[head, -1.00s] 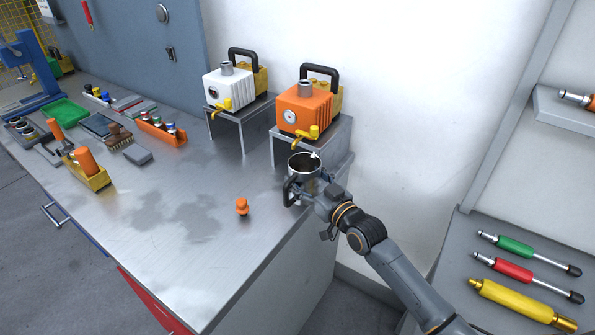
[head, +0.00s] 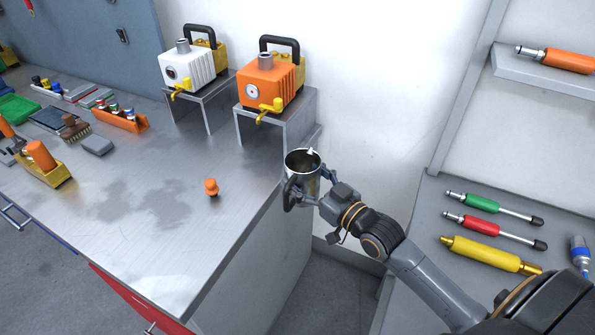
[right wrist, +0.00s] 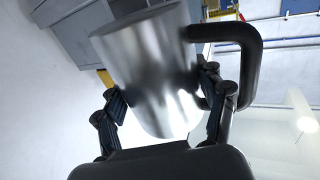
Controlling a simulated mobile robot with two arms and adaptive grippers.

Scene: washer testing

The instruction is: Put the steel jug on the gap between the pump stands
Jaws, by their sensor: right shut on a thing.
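The steel jug (head: 304,176) is in my right gripper (head: 308,192), at the right edge of the workbench near the wall. My right gripper is shut around the jug's body. In the right wrist view the jug (right wrist: 150,70) sits between the two fingers (right wrist: 160,103), tilted in the picture, with its black handle to the right. Two pump stands stand at the back of the bench: the left stand (head: 207,98) bears a white pump (head: 187,68), the right stand (head: 296,115) an orange pump (head: 268,85). A narrow gap (head: 222,115) lies between the stands. My left gripper is not in view.
A small orange knob-like object (head: 211,187) stands on the workbench (head: 150,245). An orange rack (head: 120,119), a brush (head: 75,127) and a yellow holder (head: 50,175) are to the left. Shelves with tools (head: 490,232) are at the right. The bench before the stands is clear.

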